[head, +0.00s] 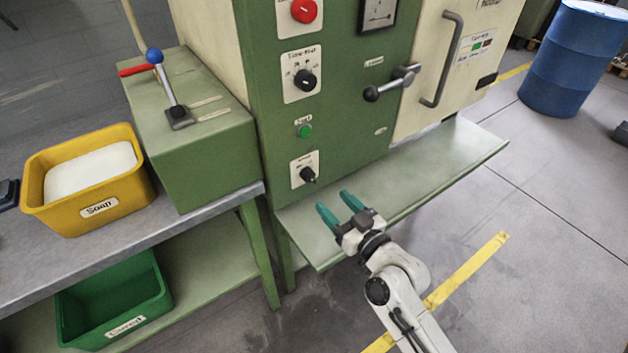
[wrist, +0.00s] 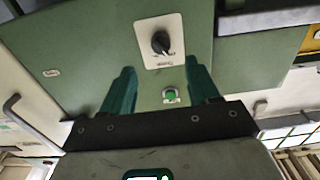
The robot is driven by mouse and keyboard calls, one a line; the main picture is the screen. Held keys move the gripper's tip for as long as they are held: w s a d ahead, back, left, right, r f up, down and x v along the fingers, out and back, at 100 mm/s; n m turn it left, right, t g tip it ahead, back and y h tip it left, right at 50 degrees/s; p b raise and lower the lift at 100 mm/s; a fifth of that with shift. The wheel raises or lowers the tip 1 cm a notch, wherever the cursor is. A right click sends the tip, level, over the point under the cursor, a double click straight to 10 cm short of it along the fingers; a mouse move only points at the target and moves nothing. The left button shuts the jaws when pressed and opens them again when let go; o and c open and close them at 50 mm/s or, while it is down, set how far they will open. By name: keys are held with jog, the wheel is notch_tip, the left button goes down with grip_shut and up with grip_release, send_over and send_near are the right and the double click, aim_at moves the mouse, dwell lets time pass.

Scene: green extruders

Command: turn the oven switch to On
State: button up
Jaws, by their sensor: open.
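The likely oven switch is a small black rotary knob (head: 308,174) on a white plate, low on the green machine front, below a green button (head: 305,130). Its lettering is too small to read, so I cannot tell its setting. My gripper (head: 336,203) has teal fingers, spread open and empty, below and to the right of the knob, apart from it. In the wrist view, the knob (wrist: 160,42) appears upside down near the top middle, beyond and between the open fingertips (wrist: 160,68). The green button (wrist: 170,95) shows between the fingers.
A handle lever (head: 390,84) sticks out at right. A green shelf (head: 440,165) juts out under the panel. A lever box (head: 190,140) and yellow soap bin (head: 135,200) stand left.

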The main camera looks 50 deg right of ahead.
aim_at(313, 182)
jog(key=p+x, duration=0.1)
jog(key=x, duration=0.8)
jog(key=shift+p, duration=0.3)
jog(key=c, duration=1)
jog(key=shift+c, duration=0.2)
jog(key=shift+m, duration=0.4)
jog(key=m+p, duration=0.1)
jog(key=m, duration=0.4)
jog(key=shift+a+m, duration=0.1)
jog(key=shift+m, duration=0.3)
jog(key=m, duration=0.5)
jog(key=shift+p, duration=0.4)
jog(key=shift+m, duration=0.3)
